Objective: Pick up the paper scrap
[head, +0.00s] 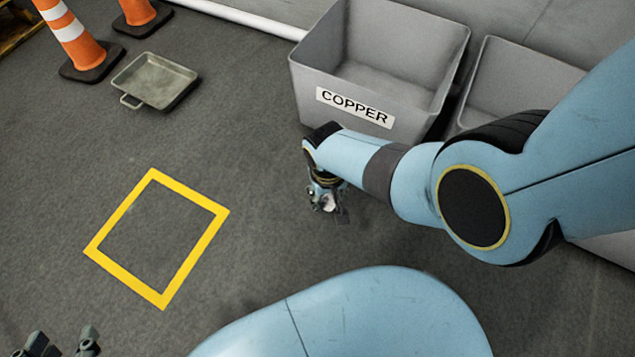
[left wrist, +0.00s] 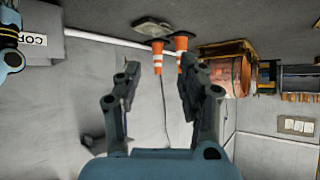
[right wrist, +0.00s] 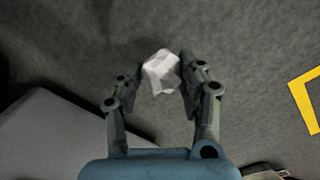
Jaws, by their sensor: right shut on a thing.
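The paper scrap (right wrist: 162,72) is a crumpled white piece between the fingertips of my right gripper (right wrist: 164,80) in the right wrist view. The right gripper is shut on it. In the head view my right gripper (head: 325,200) points down in front of the COPPER bin, and a small white bit of the scrap (head: 328,201) shows at its fingers. My left gripper (left wrist: 157,85) is open and empty in the left wrist view. Its fingertips (head: 62,343) show at the bottom left corner of the head view.
A grey bin labelled COPPER (head: 305,85) stands at the top, with a second grey bin (head: 480,75) to its right. A yellow square outline (head: 195,255) is on the bare floor. A shallow metal pan (head: 155,80) and orange cones (head: 78,45) are at the upper left.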

